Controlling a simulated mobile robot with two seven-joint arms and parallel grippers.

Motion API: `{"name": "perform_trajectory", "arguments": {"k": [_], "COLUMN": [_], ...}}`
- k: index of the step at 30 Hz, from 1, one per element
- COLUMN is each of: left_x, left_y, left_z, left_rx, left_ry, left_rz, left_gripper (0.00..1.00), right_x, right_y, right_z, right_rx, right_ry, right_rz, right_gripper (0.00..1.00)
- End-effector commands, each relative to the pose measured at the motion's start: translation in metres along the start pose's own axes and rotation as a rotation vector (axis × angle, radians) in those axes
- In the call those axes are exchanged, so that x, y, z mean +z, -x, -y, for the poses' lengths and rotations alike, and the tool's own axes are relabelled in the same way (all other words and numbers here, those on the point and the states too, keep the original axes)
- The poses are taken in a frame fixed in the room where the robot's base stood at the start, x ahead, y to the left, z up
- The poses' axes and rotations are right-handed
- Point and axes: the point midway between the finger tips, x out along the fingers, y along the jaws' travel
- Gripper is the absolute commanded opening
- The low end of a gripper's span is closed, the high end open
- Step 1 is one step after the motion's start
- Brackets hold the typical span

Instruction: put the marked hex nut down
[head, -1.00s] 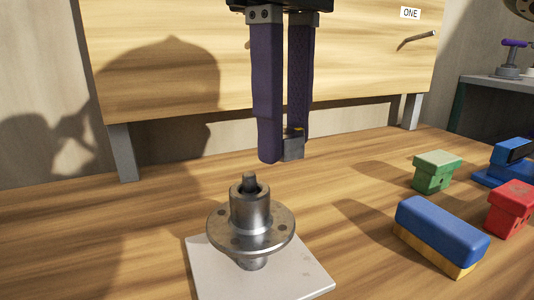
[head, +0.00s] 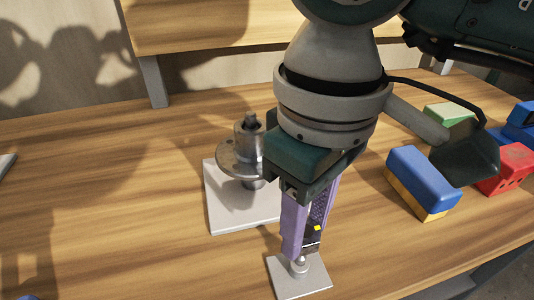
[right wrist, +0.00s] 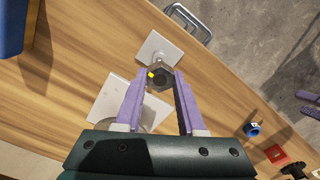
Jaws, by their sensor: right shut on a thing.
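The marked hex nut (head: 312,240) is dark grey with a yellow mark. My right gripper (head: 303,245) is shut on it, its purple fingers pointing down. The nut is at the fingertips, just above a short metal post (head: 299,266) on a small light plate (head: 302,286); whether they touch cannot be told.
A flanged metal hub (head: 238,158) stands on a larger light plate (head: 224,212) behind my right gripper. A blue and yellow block (head: 422,178), a red block (head: 512,165) and a green block (head: 452,112) lie to the right. The table's left part is mostly clear.

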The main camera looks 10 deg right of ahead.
Motion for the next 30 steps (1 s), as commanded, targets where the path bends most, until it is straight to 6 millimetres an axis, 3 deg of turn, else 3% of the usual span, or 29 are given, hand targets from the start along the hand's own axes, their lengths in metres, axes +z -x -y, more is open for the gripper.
{"name": "perform_trajectory", "arguments": {"k": [10,23,24,30], "left_x": [0.0,0.002,0.002,0.002], "left_y": [-0.001,-0.006,-0.006,-0.005], "left_z": [0.0,0.0,0.0,0.0], "left_rx": [0.0,0.0,0.0,0.0], "left_ry": [0.0,0.0,0.0,0.0], "left_rz": [0.0,0.0,0.0,0.0], "left_gripper": [0.5,0.5,0.5,0.5], "right_x": [0.0,0.0,0.0,0.0], "right_y": [-0.044,-0.051,-0.051,-0.05], "right_z": [0.0,-0.001,-0.001,-0.001], "right_rx": [0.0,0.002,0.002,0.001], "right_ry": [-0.001,0.0,0.0,-0.001], "right_rz": [0.002,-0.001,-0.001,0.0], "right_gripper": [0.0,0.0,0.4,0.62]}}
